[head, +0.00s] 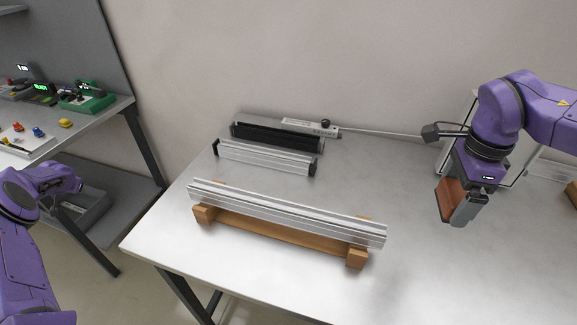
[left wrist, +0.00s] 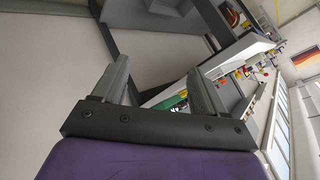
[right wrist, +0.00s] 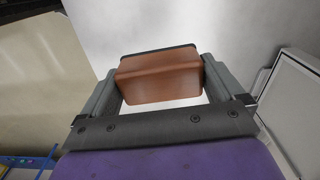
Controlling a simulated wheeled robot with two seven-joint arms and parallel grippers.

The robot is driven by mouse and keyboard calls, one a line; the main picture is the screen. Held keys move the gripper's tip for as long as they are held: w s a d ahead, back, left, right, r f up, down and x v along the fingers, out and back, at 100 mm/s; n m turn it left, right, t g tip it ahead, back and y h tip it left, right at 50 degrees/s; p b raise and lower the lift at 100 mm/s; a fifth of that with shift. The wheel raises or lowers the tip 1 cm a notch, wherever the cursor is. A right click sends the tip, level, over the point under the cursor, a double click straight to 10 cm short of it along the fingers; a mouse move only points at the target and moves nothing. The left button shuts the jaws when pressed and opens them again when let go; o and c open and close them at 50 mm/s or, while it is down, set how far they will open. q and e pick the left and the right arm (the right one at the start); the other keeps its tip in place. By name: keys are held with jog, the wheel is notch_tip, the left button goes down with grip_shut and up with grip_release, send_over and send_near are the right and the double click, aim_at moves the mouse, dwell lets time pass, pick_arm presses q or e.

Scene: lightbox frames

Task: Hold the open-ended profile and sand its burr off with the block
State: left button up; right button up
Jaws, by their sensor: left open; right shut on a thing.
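The open-ended profile (head: 290,212) is a long silver aluminium bar with bare ends. It lies across a wooden cradle (head: 280,238) with end blocks, near the front of the table. No burr can be made out at this size. My right gripper (head: 460,208) is shut on the reddish-brown sanding block (head: 449,198), held above the table to the right of the profile. The block fills the jaws in the right wrist view (right wrist: 160,82). My left gripper (head: 68,205) is open and empty, off the table's left side; its spread fingers show in the left wrist view (left wrist: 160,90).
A silver profile with black end caps (head: 264,157) and a black profile (head: 270,137) lie behind the cradle. A grey device (head: 310,128) with a thin rod lies at the back. A side bench (head: 100,112) stands left, across a gap. The front right tabletop is clear.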

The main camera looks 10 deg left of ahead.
pick_arm(q)
jog(key=s+a+r+n+g+y, duration=0.1)
jog(key=s+a+r+g, duration=0.1)
jog(key=s+a+r, duration=0.4)
jog(key=s+a+r+g, duration=0.1)
jog(key=s+r, duration=0.3)
jog(key=r, duration=0.5)
jog(key=s+a+r+n+g+y, duration=0.1)
jog(key=s+a+r+g, duration=0.1)
jog(key=s+a+r, duration=0.4)
jog(key=w+d+r+h, duration=0.2)
jog(key=w+d+r, duration=0.1)
jog(key=d+r, duration=0.2)
jog(key=w+d+r+n+t+h, duration=0.2)
jog(key=w+d+t+h, duration=0.25)
jog(key=w+d, duration=1.55)
jog(key=w+d+n+t+h, duration=0.15)
jog(key=w+d, duration=0.35)
jog(key=d, duration=0.6)
jog(key=n+g+h, duration=0.6)
jog(key=n+h, duration=0.1)
jog(key=n, duration=0.2)
send_over(279, 204)
jog(key=a, duration=0.4)
notch_tip(279, 204, down, 9)
jog(key=x, duration=1.1)
jog(key=shift+w+f, duration=0.1)
jog(key=shift+f, duration=0.35)
